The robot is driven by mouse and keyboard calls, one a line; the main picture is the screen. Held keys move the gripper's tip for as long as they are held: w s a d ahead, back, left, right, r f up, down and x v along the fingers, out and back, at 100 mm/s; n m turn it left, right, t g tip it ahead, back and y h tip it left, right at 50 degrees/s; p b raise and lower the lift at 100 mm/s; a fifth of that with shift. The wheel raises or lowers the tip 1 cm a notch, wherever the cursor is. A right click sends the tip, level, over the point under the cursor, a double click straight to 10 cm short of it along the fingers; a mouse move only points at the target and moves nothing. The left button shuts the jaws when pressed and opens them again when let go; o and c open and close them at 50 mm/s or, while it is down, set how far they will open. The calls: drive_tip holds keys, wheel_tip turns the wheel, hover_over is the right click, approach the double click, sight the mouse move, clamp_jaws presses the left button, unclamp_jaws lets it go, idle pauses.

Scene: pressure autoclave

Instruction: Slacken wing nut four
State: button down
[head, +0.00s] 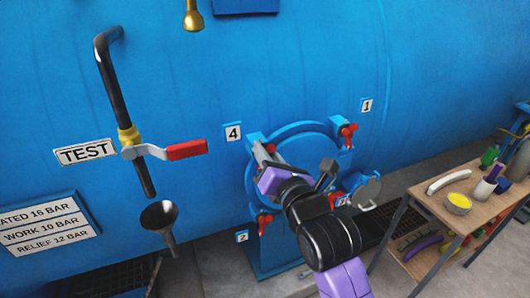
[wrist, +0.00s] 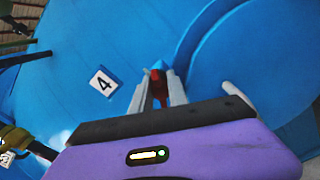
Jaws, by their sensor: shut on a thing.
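The plate marked 4 (head: 233,132) is on the blue vessel, up and left of the round door (head: 318,130). It also shows in the wrist view (wrist: 104,82). Wing nut four (wrist: 158,86) is red and sits between my fingertips in the wrist view; in the head view a little red (head: 271,148) shows beside my fingers. My gripper (head: 264,152) is shut on this wing nut (wrist: 158,98). The fingers and my arm cover most of the nut and the lower door.
Other red wing nuts sit at the door's upper right (head: 348,133) and lower left (head: 264,222). A test valve with a red lever (head: 186,150) and a funnel (head: 160,217) are at left. A wooden cart (head: 430,198) with tools stands at right.

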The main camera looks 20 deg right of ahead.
drive_tip(key=shift+f, duration=0.15)
drive_tip(key=c, duration=1.3)
unclamp_jaws()
drive_tip(key=shift+s+b, duration=0.85)
drive_tip(key=shift+s, duration=3.1)
